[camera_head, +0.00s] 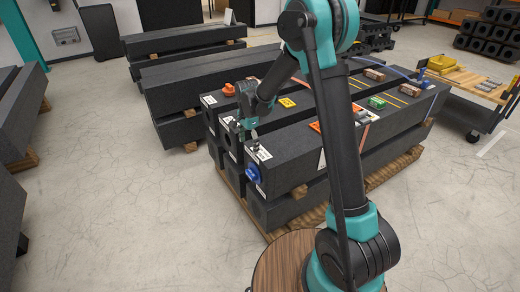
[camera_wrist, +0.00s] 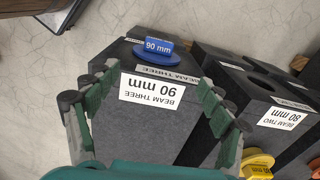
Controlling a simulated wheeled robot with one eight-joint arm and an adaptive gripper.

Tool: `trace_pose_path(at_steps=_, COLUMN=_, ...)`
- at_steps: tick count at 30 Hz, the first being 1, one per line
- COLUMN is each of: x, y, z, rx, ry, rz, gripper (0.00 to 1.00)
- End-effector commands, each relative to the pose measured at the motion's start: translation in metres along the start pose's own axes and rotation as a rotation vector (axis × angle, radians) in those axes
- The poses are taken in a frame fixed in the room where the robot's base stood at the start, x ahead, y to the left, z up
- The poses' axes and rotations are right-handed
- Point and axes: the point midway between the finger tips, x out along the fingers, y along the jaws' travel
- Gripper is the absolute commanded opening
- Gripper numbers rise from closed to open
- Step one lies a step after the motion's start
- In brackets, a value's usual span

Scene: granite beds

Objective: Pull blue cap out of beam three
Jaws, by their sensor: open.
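The blue cap (camera_head: 253,173) sits in the near end face of beam three (camera_head: 300,150), the front beam on the top layer of the stack. In the wrist view the blue cap (camera_wrist: 155,55), marked 90 mm, shows at the end of beam three (camera_wrist: 150,115), past its white 90 mm label. My gripper (camera_head: 246,132) is above that end of the beam. In the wrist view my gripper (camera_wrist: 152,68) is open, its fingers spread on either side of the label. The cap lies beyond the fingertips, with nothing held.
Beam two (camera_wrist: 262,105) lies beside beam three, with an open bore. A yellow cap (camera_wrist: 258,162) lies nearby. An orange cap (camera_head: 229,89) and small boxes sit on the beams. A wooden-topped cart (camera_head: 470,80) stands right. Floor before the beam ends is clear.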

Motion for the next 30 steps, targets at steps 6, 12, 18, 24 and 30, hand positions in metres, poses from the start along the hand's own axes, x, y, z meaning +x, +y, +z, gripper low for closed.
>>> trace_pose_path(at_steps=6, x=0.013, y=-0.006, z=0.005, rx=0.02, ry=-0.001, rz=0.008, gripper=0.81)
trace_pose_path(at_steps=12, x=0.042, y=-0.006, z=0.004, rx=0.02, ry=-0.001, rz=0.008, gripper=0.81)
trace_pose_path(at_steps=18, x=0.078, y=-0.006, z=0.004, rx=0.019, ry=-0.001, rz=0.007, gripper=0.81)
trace_pose_path(at_steps=24, x=0.114, y=-0.005, z=0.004, rx=0.019, ry=-0.001, rz=0.007, gripper=0.81)
trace_pose_path(at_steps=30, x=0.148, y=-0.005, z=0.004, rx=0.019, ry=-0.001, rz=0.007, gripper=0.81)
